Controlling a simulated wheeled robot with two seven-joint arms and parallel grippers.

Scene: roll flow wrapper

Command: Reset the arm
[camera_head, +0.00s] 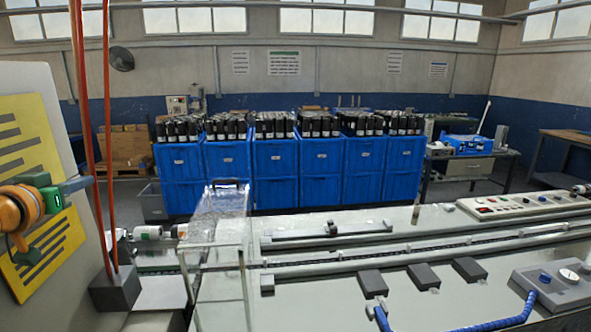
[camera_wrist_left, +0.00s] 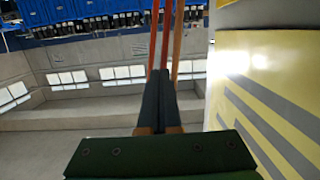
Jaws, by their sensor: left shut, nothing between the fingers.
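My left gripper (camera_head: 88,183) is raised at the left edge of the head view, in front of a yellow panel with dark stripes (camera_head: 40,150). In the left wrist view its two dark fingers (camera_wrist_left: 158,78) are together, with nothing between them. Its green body fills the bottom of that view. The fingers point toward orange-red vertical lines (camera_head: 88,110), which also show behind the fingertips in the wrist view (camera_wrist_left: 167,40). I cannot tell whether they touch. My right gripper is not in view.
A grey machine bed (camera_head: 420,250) with a conveyor and a clear cover (camera_head: 218,215) spans the front. Dark blocks (camera_head: 373,283) and a control box (camera_head: 555,283) stand on it. Blue crates (camera_head: 275,160) with dark-topped items line the back. The space above the bed is clear.

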